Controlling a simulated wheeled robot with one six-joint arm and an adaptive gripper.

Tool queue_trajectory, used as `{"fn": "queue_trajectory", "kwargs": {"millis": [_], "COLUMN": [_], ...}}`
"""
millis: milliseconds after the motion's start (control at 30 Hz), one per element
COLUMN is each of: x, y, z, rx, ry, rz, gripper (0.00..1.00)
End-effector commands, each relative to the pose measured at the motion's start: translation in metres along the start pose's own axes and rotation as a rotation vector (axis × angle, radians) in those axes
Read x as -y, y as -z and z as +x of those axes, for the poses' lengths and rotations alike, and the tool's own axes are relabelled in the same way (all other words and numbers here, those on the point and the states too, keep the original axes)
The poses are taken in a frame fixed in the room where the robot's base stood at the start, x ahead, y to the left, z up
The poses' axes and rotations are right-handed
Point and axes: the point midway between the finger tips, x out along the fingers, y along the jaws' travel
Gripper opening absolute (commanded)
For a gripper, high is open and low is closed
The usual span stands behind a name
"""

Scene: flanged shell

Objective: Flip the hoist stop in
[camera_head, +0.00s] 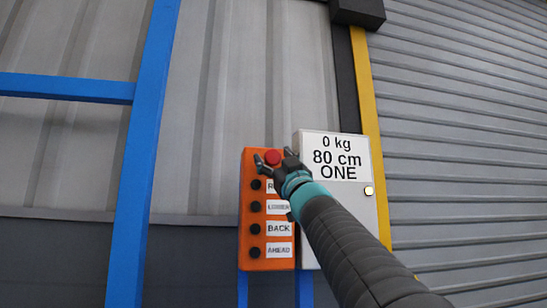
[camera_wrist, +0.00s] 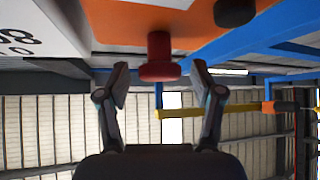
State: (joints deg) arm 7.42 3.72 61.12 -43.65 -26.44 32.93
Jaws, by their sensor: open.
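The hoist stop is a red mushroom-shaped button (camera_head: 272,157) at the top of an orange control panel (camera_head: 246,222). In the wrist view the red button (camera_wrist: 159,68) stands out from the orange face on a short red stem. My gripper (camera_head: 275,161) is at the top of the panel, in front of the button. In the wrist view my gripper (camera_wrist: 160,76) is open, with one finger on each side of the red head and a gap on both sides. I cannot tell the exact depth of the fingertips along the button.
Several black buttons (camera_head: 254,207) with white labels, including LOWER, BACK and AHEAD, run down the panel below. A pale box (camera_head: 358,205) with a sign stands close on the right. A blue post (camera_head: 143,150) is to the left, a yellow post (camera_head: 363,90) to the right.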

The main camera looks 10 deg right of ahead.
Motion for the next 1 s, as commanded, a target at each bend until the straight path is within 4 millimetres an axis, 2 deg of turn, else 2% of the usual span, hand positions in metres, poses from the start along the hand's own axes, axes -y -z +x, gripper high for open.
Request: {"fn": "queue_trajectory", "kwargs": {"millis": [133,300,400,567,733,967,1000], "x": [0.0,0.0,0.0,0.0,0.0,0.0,0.0], "y": [0.0,0.0,0.0,0.0,-0.007,-0.009,-0.009], "z": [0.0,0.0,0.0,0.001,0.011,0.01,0.01], "rx": [0.0,0.0,-0.001,0.0,-0.001,-0.002,-0.002], "ry": [0.0,0.0,0.0,0.001,0.002,0.001,0.001], "rz": [0.0,0.0,0.0,0.0,0.001,0.0,0.0], "gripper": [0.64,0.22,0.0,0.0,0.0,0.0,0.42]}}
